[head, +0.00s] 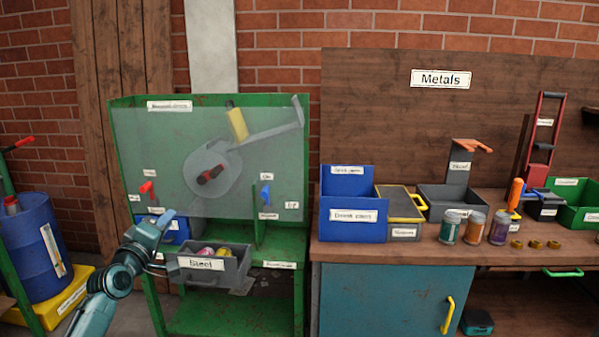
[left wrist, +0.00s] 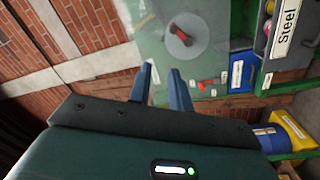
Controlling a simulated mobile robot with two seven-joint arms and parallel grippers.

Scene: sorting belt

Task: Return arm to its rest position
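My left arm (head: 118,275) comes in from the lower left of the head view. Its left gripper (head: 168,218) is in front of the green machine (head: 118,150), left of and a little above the grey Steel bin (head: 235,270). In the left wrist view the two blue-grey fingers (left wrist: 162,82) stand apart with nothing between them. The green machine with its clear panel lies beyond them, and the Steel bin shows at the top right. My right arm and right gripper are not in view.
The Steel bin holds pink and yellow items. A blue bin (head: 176,232) sits close behind my left gripper. A workbench (head: 345,250) with bins and jars stands at the right. A blue drum (head: 40,250) stands at the far left. Open floor shows between drum and machine.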

